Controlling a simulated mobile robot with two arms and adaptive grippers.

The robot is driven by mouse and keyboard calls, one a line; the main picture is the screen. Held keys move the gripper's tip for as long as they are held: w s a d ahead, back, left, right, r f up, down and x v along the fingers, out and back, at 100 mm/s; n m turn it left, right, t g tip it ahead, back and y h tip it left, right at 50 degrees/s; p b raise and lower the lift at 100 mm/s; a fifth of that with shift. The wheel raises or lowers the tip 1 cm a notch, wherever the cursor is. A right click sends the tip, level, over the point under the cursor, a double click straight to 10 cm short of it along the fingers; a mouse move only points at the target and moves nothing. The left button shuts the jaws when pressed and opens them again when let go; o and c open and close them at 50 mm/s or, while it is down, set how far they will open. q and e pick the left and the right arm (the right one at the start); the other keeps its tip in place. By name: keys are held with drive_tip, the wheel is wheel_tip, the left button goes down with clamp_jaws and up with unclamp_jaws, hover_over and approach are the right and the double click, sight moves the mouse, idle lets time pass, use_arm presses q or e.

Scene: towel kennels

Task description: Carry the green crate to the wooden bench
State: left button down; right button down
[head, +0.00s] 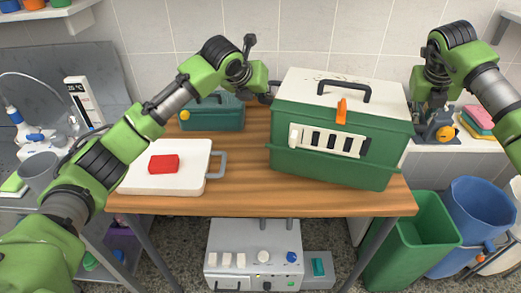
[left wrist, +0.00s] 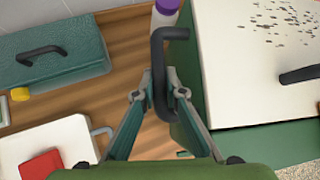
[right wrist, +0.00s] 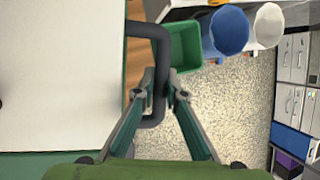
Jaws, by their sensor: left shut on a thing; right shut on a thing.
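The green crate (head: 335,165) has a white lid (head: 315,90) with a dark handle, an orange latch and a white barred front panel. It is upright at the right part of the wooden bench (head: 230,200); I cannot tell whether it touches the top. My left gripper (head: 268,94) is shut on the crate's left side handle (left wrist: 158,65), and the dark bar shows between its fingers in the left wrist view. My right gripper (head: 416,110) is at the crate's right side, shut on the right side handle (right wrist: 160,60).
A white board (head: 140,183) with a red block (head: 164,164) and a teal box (head: 215,115) stand on the bench to the left. A green bin (head: 425,235) and blue bin (head: 478,215) stand at right. A grey machine (head: 254,260) is below the bench.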

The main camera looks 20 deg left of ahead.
use_arm(q)
drive_tip(key=shift+a, duration=0.15)
use_arm(e)
drive_tip(key=shift+d, duration=0.1)
